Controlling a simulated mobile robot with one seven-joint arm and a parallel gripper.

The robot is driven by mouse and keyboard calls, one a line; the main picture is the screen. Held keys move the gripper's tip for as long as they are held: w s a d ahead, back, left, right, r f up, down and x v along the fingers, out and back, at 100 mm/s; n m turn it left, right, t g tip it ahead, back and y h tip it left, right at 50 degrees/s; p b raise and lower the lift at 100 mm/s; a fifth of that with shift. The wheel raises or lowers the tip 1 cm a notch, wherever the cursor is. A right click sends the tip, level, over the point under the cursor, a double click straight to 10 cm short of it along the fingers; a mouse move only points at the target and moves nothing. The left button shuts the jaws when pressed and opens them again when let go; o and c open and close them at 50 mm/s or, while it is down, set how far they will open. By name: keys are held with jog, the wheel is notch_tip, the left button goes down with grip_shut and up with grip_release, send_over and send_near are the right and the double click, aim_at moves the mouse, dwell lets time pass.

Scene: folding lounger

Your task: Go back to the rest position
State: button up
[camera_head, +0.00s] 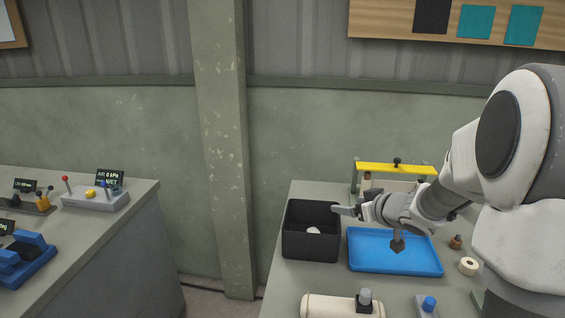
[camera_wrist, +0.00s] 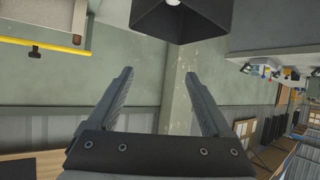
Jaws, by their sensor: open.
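My gripper (camera_head: 346,211) is at the end of my arm, which reaches in from the right over the table. In the head view its fingers point left, near the right rim of a black bin (camera_head: 312,244). In the wrist view my gripper (camera_wrist: 158,88) has its two fingers spread wide with nothing between them. The black bin (camera_wrist: 178,27) shows there at the top, apart from the fingertips. A small white thing (camera_head: 313,230) lies inside the bin.
A blue tray (camera_head: 365,263) sits right of the bin below my arm. A yellow-topped frame (camera_head: 385,168) stands behind. A cream cylinder (camera_head: 330,307) and a white ring (camera_head: 468,266) are on the table. A left bench (camera_head: 110,225) holds lever devices; a gap separates it from the table.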

jog(key=s+d+r+m+g+h+p, duration=0.15)
jog(key=s+r+m+h, duration=0.25)
jog(key=s+r+h, duration=0.55)
jog(key=s+a+g+y, duration=0.2)
jog(key=s+a, duration=0.2)
jog(key=s, duration=0.7)
jog(key=s+a+f+g+y, duration=0.1)
jog(key=s+a+g+y, duration=0.1)
jog(key=s, duration=0.9)
jog(key=shift+s+a+y, duration=0.4)
jog(key=shift+a+y, duration=0.45)
jog(key=shift+a, duration=0.15)
jog(key=shift+g, duration=0.25)
jog(key=shift+c, duration=0.3)
jog(key=c, duration=0.5)
jog(key=shift+d, duration=0.2)
